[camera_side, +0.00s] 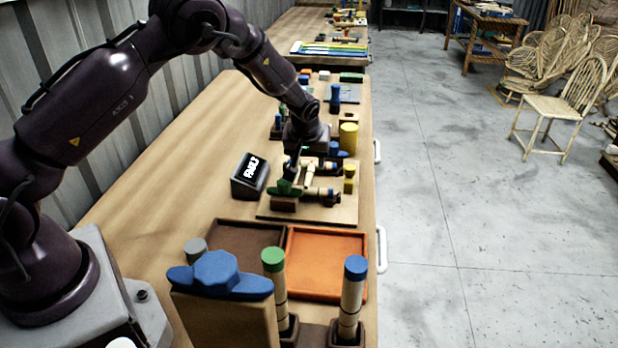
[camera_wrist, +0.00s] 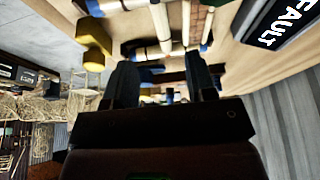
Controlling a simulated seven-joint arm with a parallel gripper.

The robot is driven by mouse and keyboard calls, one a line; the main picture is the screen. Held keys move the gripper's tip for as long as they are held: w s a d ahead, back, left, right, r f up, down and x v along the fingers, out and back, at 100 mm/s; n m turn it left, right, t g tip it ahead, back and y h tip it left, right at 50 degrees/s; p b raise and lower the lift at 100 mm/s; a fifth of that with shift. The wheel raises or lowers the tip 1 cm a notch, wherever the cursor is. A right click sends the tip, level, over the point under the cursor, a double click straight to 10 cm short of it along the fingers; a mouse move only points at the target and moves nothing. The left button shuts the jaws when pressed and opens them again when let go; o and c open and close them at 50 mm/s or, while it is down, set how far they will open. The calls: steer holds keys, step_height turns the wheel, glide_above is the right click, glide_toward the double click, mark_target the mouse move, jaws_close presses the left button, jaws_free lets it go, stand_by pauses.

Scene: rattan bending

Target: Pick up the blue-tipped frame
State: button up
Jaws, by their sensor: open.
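My gripper (camera_side: 297,168) is open and points down over the wooden fixture board (camera_side: 335,207). In the wrist view its two dark fingers (camera_wrist: 160,80) stand apart with no object clearly held between them. Pale rattan pieces with blue bands (camera_wrist: 160,25) lie beyond the fingertips. In the side view a pale piece (camera_side: 309,173) and a green clamp-like part (camera_side: 285,188) sit on the board beneath the gripper. A blue-tipped post (camera_side: 354,290) stands upright in a dark holder at the front right. I cannot tell which piece is the blue-tipped frame.
A black box reading FAULT (camera_side: 249,176) stands left of the board. An orange tray (camera_side: 327,262) and a brown tray (camera_side: 240,240) lie in front. A green-tipped post (camera_side: 274,275) and a wooden block with a blue top (camera_side: 225,312) stand nearer. The table's left side is clear.

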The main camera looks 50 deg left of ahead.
mark_target(309, 175)
steer(key=x, duration=0.7)
steer(key=shift+a+f, duration=0.2)
steer(key=shift+a, duration=0.05)
steer(key=shift+c, duration=0.5)
jaws_close()
